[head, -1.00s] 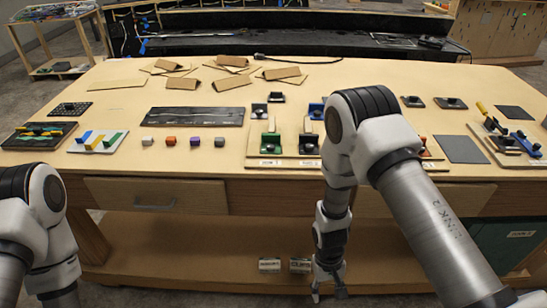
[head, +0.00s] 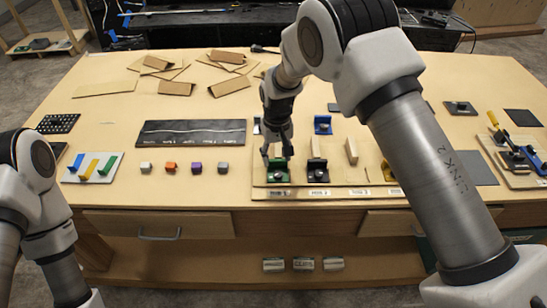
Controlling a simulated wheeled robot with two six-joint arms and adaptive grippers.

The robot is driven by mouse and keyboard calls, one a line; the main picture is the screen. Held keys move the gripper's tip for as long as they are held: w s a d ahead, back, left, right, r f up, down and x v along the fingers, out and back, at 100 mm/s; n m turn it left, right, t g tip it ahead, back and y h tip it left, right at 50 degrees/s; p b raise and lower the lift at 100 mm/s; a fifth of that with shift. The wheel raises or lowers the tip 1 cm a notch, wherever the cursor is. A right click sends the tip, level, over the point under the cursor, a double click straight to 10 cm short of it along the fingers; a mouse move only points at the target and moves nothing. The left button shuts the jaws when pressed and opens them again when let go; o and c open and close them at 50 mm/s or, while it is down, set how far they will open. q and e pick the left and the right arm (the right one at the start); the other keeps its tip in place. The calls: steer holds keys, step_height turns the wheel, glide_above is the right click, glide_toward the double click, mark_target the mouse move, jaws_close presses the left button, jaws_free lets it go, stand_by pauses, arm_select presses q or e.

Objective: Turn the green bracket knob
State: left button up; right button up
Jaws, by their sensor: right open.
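The green bracket (head: 277,178) stands at the left end of a labelled board (head: 330,193) near the table's front edge. Its small knob shows only as a small shape at the bracket's middle, too small to tell its angle. My right gripper (head: 277,159) is open and points down just above and behind the green bracket, its fingers near the knob. I cannot tell whether they touch it. A black bracket (head: 317,172) stands beside it on the right. My left arm comes in at the left edge; its gripper is out of view.
Four-colour small cubes lie left of the board, among them an orange cube (head: 170,167). A black panel (head: 191,133) and cardboard pieces (head: 174,88) lie behind. A blue bracket (head: 322,124) stands behind the board. My right arm hides the board's right part.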

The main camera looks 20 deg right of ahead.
mark_target(277, 171)
steer(key=s, duration=0.1)
steer(key=s+f+p, duration=0.1)
steer(key=s, duration=0.1)
steer(key=shift+s+f, duration=0.2)
steer(key=shift+f+p, duration=0.35)
steer(key=shift+f, duration=0.35)
steer(key=shift+w+f, duration=1)
steer(key=shift+f, duration=0.15)
steer(key=shift+w+f, duration=0.15)
steer(key=shift+w, duration=0.1)
steer(key=shift+s, duration=0.15)
steer(key=shift+c, duration=0.6)
steer(key=shift+s+r, duration=0.45)
jaws_close()
arm_select(q)
steer(key=s+r, duration=0.2)
steer(key=shift+r, duration=0.4)
arm_select(e)
steer(key=shift+w+f, duration=0.1)
steer(key=shift+w, duration=0.05)
arm_select(q)
steer(key=shift+f, duration=0.1)
